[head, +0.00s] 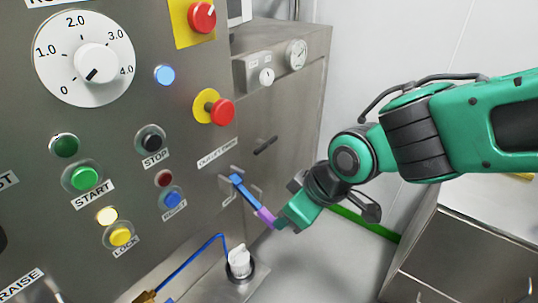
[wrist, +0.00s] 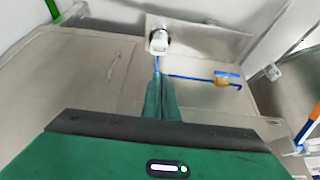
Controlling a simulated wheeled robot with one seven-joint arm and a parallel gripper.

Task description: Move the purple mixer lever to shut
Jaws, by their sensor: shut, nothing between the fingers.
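The mixer lever has a purple grip (head: 265,216) at the end of a blue arm (head: 243,192). It juts down and to the right from a metal bracket on the side of the steel cabinet in the head view. My gripper (head: 281,225) is shut, its fingertips right at the purple grip; I cannot tell whether they touch. In the wrist view my closed fingers (wrist: 161,97) point up the picture, with nothing between them. The purple grip does not show there. The small label by the bracket is unreadable.
The panel around the lever carries a red emergency button (head: 221,112), a black handle (head: 265,146), a blue button (head: 172,198) and a large dial (head: 88,62). A white fitting (head: 239,262) with a blue hose stands below; it also shows in the wrist view (wrist: 159,42).

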